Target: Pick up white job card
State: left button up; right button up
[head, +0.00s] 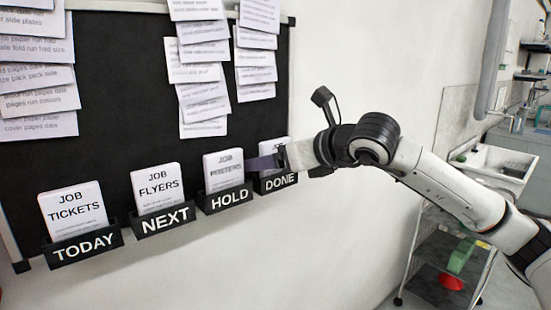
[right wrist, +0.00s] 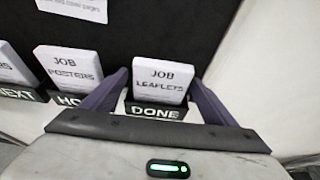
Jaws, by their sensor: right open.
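A white job card (right wrist: 160,74) marked JOB LEAFLETS stands in the black holder (right wrist: 155,112) labelled DONE. My right gripper (right wrist: 159,80) is open, with one purple finger on each side of this card and no clear contact. In the head view my right gripper (head: 267,161) is at the DONE holder (head: 278,182), and its card is mostly hidden behind it. Other white cards stand in holders to the left: JOB POSTERS (head: 224,171) in HOLD, JOB FLYERS (head: 158,188) in NEXT and JOB TICKETS (head: 73,209) in TODAY. My left gripper is not in view.
The holders sit along the lower edge of a black wall board (head: 128,95). Overlapping paper slips (head: 203,85) hang above them. A white sink (head: 497,162) and a metal cart (head: 432,270) stand at the right. The wall below the holders is clear.

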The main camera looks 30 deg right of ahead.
jog(key=c, duration=1.1)
